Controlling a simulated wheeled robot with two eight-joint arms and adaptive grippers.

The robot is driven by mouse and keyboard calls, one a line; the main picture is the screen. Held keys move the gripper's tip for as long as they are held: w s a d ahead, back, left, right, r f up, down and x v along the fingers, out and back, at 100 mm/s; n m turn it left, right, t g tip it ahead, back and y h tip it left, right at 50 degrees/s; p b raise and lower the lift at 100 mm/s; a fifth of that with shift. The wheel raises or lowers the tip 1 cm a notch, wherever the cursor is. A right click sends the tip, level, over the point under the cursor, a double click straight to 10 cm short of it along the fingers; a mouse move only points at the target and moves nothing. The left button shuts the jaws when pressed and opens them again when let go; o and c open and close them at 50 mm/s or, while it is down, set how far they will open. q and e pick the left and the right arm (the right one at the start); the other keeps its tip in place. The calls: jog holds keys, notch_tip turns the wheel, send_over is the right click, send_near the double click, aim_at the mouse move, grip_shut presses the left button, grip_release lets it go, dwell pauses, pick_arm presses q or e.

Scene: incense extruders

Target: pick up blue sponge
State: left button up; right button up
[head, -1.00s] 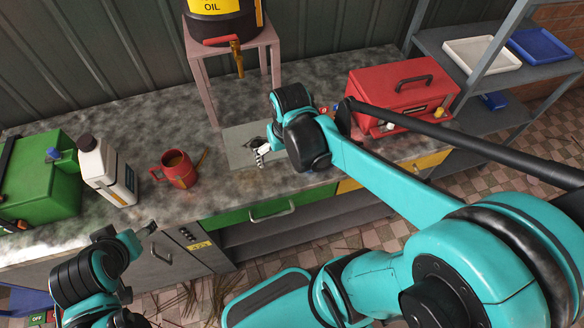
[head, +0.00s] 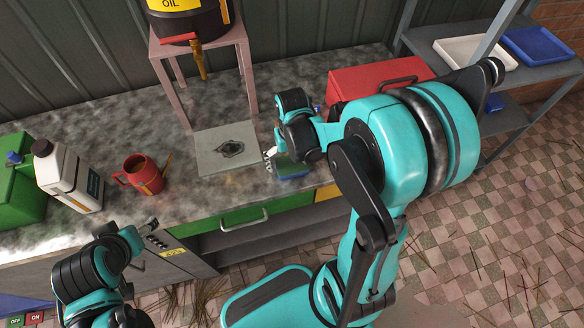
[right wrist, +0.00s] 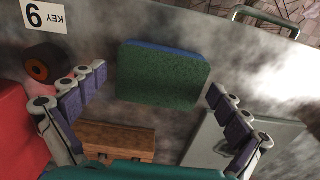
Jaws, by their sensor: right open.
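The blue sponge (right wrist: 165,78) lies on the counter with a dark green upper face and a blue side. In the head view the sponge (head: 291,171) is near the counter's front edge, partly hidden by my right gripper. My right gripper (right wrist: 158,84) is open, with its fingers to either side of the sponge in the wrist view and no visible contact. In the head view the right gripper (head: 270,160) is just above and left of the sponge. My left gripper (head: 148,228) is low at the left, in front of the counter; its opening is unclear.
A grey plate (head: 212,160) lies left of the sponge. A wooden block (right wrist: 118,142), a dark roll (right wrist: 44,65) and a key card (right wrist: 44,17) are nearby. A red toolbox (head: 365,75) stands behind. A red mug (head: 143,173) and a white bottle (head: 70,178) stand left.

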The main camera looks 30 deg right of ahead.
aim_at(292, 164)
jog(key=shift+r, duration=0.1)
jog(key=c, duration=0.7)
jog(key=shift+r, duration=0.1)
jog(key=shift+r+p, duration=0.25)
jog(key=shift+p, duration=0.05)
notch_tip(292, 164, up, 4)
jog(key=shift+p, duration=1)
jog(key=s+r+p, duration=0.1)
jog(key=s+r, duration=0.1)
jog(key=s, duration=0.2)
jog(key=s+r+p, duration=0.2)
jog(key=s, duration=0.1)
jog(key=s+r+p, duration=0.1)
jog(key=s+r, duration=0.1)
jog(key=s, duration=0.2)
jog(key=shift+s+a+r, duration=0.15)
jog(key=shift+s+a, duration=0.1)
jog(key=shift+s, duration=0.1)
jog(key=shift+c, duration=0.2)
